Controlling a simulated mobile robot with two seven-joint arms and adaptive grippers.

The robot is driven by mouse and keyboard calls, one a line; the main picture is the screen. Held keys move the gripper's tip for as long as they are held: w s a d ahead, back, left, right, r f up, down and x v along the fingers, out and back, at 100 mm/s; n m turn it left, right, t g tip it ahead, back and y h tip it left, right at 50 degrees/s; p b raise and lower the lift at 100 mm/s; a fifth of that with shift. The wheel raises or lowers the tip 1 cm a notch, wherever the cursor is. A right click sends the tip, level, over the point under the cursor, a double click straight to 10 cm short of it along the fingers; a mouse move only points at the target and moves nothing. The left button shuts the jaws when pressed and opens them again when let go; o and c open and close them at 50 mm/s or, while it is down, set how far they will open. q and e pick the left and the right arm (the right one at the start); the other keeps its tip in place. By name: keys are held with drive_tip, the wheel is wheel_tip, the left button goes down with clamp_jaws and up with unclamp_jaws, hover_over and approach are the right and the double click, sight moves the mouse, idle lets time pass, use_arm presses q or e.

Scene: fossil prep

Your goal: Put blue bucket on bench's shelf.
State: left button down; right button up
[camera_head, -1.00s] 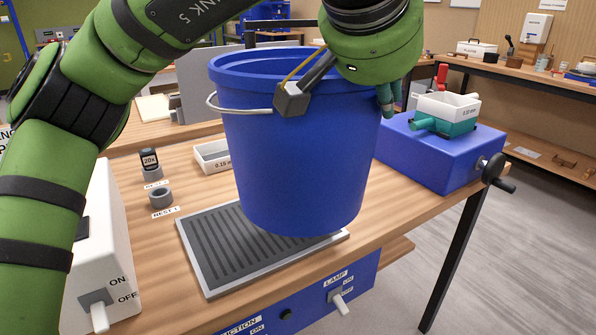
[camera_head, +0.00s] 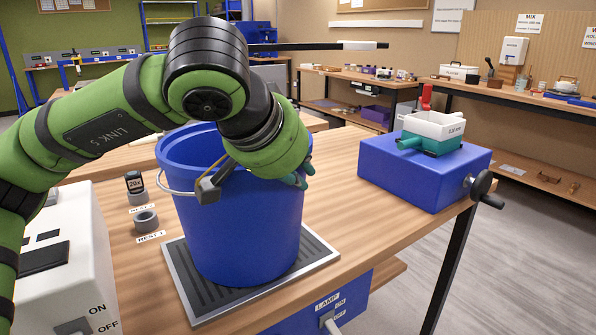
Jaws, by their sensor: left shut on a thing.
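The blue bucket (camera_head: 245,235) stands upright over the ribbed metal grate on the bench (camera_head: 365,195). I cannot tell whether its base touches the grate or hangs just above it. Its pale wire handle shows at the left of the rim. My left gripper (camera_head: 215,180) comes from above and is shut on the bucket at its near rim. The wrist hides part of the rim and the bucket's far side. Part of the bench's shelf (camera_head: 389,270) shows low at the right, under the bench top; the rest is hidden. My right gripper is not in view.
A blue box (camera_head: 410,175) with a crank carries a white and teal tray (camera_head: 433,130) right of the bucket. A dark ring rest (camera_head: 146,221) and a white switch box (camera_head: 65,265) are at left. Bench top is clear between bucket and blue box.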

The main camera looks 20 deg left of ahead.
use_arm(q)
drive_tip(key=c, duration=1.3)
unclamp_jaws()
drive_tip(key=shift+f, duration=0.1)
